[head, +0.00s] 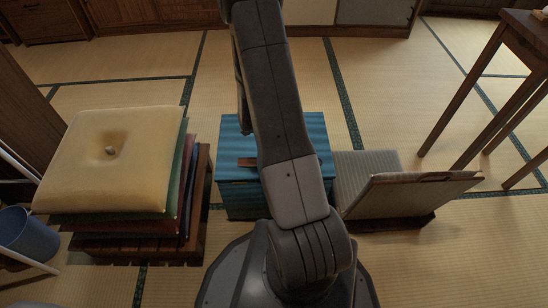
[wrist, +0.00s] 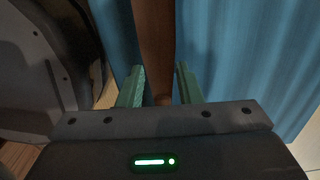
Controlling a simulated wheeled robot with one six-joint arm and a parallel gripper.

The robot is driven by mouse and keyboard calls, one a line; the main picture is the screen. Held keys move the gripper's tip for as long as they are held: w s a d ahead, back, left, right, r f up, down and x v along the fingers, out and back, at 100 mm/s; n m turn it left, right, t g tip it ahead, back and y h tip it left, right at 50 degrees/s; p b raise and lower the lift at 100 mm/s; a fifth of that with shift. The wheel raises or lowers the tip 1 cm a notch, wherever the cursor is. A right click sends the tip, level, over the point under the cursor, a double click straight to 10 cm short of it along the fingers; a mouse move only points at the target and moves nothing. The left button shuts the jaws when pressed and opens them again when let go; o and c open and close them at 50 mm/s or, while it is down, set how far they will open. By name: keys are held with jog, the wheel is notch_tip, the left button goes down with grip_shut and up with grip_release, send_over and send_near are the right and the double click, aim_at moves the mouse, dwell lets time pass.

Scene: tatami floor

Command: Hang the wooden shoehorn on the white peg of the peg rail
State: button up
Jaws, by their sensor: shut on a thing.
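In the wrist view, my gripper (wrist: 160,86) is shut, with its two green fingers on either side of a long brown wooden piece, the shoehorn (wrist: 153,40). The shoehorn runs from between the fingers up past the top edge of the picture, so its far end is out of view. Blue ribbed cloth or panelling lies behind it.
In the head view a blue chest (head: 233,190) stands behind my arm. A stack of cushions (head: 75,170) on a low wooden stand is at left, with a blue bin (head: 28,238) beside it. A legless chair (head: 410,190) and a wooden table (head: 525,30) are at right. Tatami beyond is open.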

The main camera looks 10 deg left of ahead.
jog(key=shift+f, duration=0.1)
jog(key=shift+f, duration=0.15)
jog(key=o, duration=1)
jog(key=shift+c, duration=0.2)
notch_tip(320, 180, up, 14)
jog(key=p, duration=0.5)
jog(key=shift+f, duration=0.1)
notch_tip(320, 180, down, 14)
jog(key=b, duration=0.5)
